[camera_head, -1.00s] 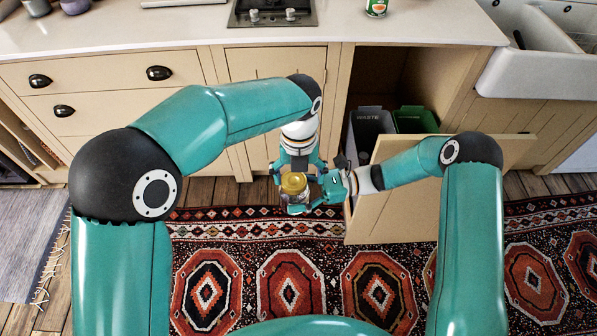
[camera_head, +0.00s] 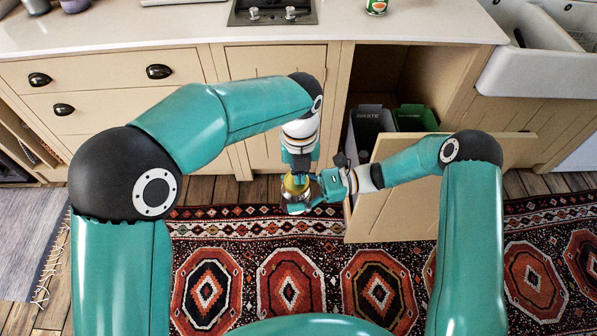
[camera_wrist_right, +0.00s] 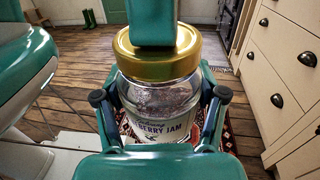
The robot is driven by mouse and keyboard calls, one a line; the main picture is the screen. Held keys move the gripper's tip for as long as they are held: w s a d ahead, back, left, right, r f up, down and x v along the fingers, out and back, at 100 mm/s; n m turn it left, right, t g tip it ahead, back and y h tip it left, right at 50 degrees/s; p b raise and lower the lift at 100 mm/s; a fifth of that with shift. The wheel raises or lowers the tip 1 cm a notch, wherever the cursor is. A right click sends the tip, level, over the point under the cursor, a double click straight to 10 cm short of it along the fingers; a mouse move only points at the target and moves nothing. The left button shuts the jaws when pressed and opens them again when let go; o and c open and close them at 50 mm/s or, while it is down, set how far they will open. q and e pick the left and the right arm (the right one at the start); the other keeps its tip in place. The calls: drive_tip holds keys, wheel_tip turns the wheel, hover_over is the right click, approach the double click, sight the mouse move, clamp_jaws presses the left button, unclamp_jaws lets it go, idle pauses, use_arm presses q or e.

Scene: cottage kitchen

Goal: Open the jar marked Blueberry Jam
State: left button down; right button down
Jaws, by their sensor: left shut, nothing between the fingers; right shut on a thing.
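The glass jar (camera_wrist_right: 160,104) has a gold lid (camera_wrist_right: 160,66), and its label reads "...BERRY JAM", the start being hard to read. In the head view the lid (camera_head: 292,188) shows small, above the floor near the open cabinet. My right gripper (camera_head: 298,203) is shut on the jar's body, one finger on each side in the right wrist view. The jar looks upright, and the lid still sits on it. My left gripper (camera_head: 297,170) comes down from above, shut and empty at the lid. In the right wrist view its teal part (camera_wrist_right: 150,22) overlaps the lid's top; contact is unclear.
A cabinet door (camera_head: 400,215) stands open behind my right forearm, with a bin marked "WASTE" (camera_head: 370,122) and a green bin (camera_head: 415,119) inside. The counter (camera_head: 400,28) holds a hob (camera_head: 272,12) and a green can (camera_head: 376,7). A patterned rug (camera_head: 290,280) lies below.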

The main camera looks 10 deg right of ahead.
use_arm(q)
drive_tip(key=n, duration=0.3)
drive_tip(key=shift+s+f+n, duration=0.1)
drive_tip(key=shift+f+n, duration=0.15)
drive_tip(key=shift+n, duration=0.05)
drive_tip(key=shift+a, duration=0.25)
idle(0.5)
drive_tip(key=c, duration=1.8)
unclamp_jaws()
drive_tip(key=o, duration=0.5)
drive_tip(key=shift+d, duration=0.1)
drive_tip(key=shift+r, duration=0.15)
